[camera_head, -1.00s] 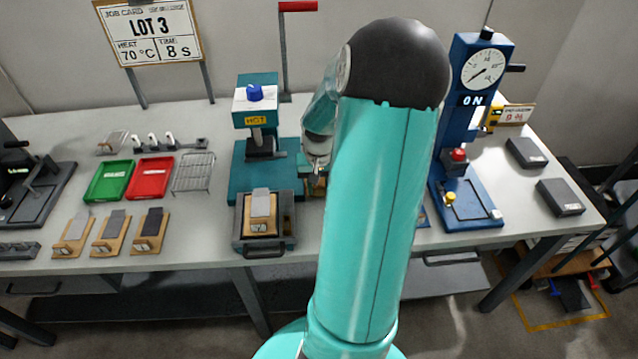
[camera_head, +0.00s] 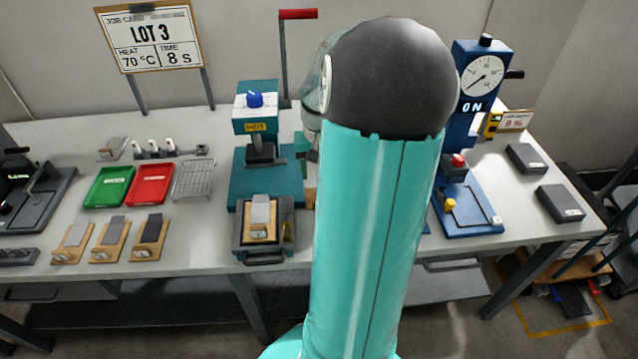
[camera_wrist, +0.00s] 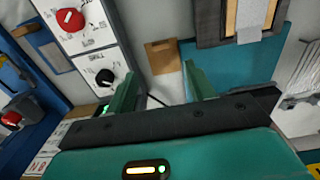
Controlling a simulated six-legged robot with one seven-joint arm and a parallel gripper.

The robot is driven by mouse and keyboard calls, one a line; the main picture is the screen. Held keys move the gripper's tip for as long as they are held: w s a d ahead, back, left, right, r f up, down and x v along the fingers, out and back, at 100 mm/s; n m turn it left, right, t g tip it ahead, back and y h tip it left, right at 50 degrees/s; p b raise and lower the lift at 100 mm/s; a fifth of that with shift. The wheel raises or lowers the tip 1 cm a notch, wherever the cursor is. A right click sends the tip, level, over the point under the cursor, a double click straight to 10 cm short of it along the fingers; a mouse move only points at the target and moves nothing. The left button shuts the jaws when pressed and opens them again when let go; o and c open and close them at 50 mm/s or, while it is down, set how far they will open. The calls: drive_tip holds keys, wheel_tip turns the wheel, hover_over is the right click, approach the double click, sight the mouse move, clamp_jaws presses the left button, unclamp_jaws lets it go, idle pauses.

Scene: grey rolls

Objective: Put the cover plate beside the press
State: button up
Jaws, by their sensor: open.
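A flat brown plate (camera_wrist: 163,57), perhaps the cover plate, lies on the bench beside the press's teal base (camera_wrist: 232,66) in the wrist view. In the head view only a brown sliver (camera_head: 310,198) shows past my arm. The teal press (camera_head: 257,145) has a HOT label and a blue knob. Its front tray (camera_head: 263,257) holds a wooden board with a grey piece. My gripper (camera_wrist: 161,86) is open and empty, its fingers apart with the brown plate beyond them.
A white box (camera_wrist: 80,30) with red and black knobs stands left of the brown plate in the wrist view. A wire rack (camera_head: 193,176), red tray (camera_head: 150,184) and green tray (camera_head: 110,186) lie left of the press. A blue gauge machine (camera_head: 468,200) stands right.

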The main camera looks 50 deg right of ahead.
drive_tip(key=w+a+r+n+t+h, duration=0.1)
drive_tip(key=w+a+r+n, duration=0.15)
drive_tip(key=a+r, duration=0.55)
drive_tip(key=w+a+r+n+t+h, duration=0.1)
drive_tip(key=a+r+n, duration=0.25)
drive_tip(key=a, duration=0.85)
drive_tip(key=s+a+r+n+t+y, duration=0.1)
drive_tip(key=s+a+n, duration=0.1)
drive_tip(key=a, duration=0.6)
drive_tip(key=s+a+r+n+t+y, duration=0.1)
drive_tip(key=s+a, duration=0.3)
drive_tip(key=a, duration=0.4)
drive_tip(key=shift+s+r+n+t, duration=0.15)
drive_tip(key=shift+r+n+t, duration=0.35)
drive_tip(key=shift+t, duration=0.3)
drive_tip(key=shift+d, duration=0.15)
